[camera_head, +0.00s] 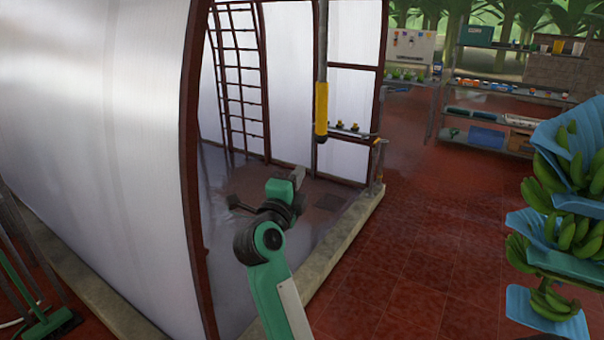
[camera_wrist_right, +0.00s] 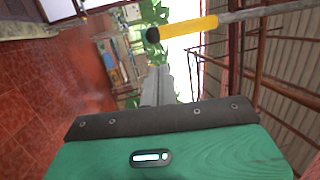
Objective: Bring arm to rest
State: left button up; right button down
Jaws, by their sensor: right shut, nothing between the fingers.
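My right arm, green with dark joints, reaches up from the bottom of the head view toward the opening of the white-walled enclosure. Its gripper (camera_head: 299,174) is shut and empty, held in the air over the enclosure's wet floor. In the right wrist view the gripper's grey fingers (camera_wrist_right: 160,86) are together, with nothing visible between them. My left gripper is not in view.
A yellow-sleeved hanging pole (camera_head: 321,110) is above and right of the gripper; its yellow end (camera_wrist_right: 185,30) shows in the wrist view. Banana bunches with blue sheets (camera_head: 572,235) hang at right. A low curb (camera_head: 345,245) edges the enclosure. Red tiles (camera_head: 430,250) are clear.

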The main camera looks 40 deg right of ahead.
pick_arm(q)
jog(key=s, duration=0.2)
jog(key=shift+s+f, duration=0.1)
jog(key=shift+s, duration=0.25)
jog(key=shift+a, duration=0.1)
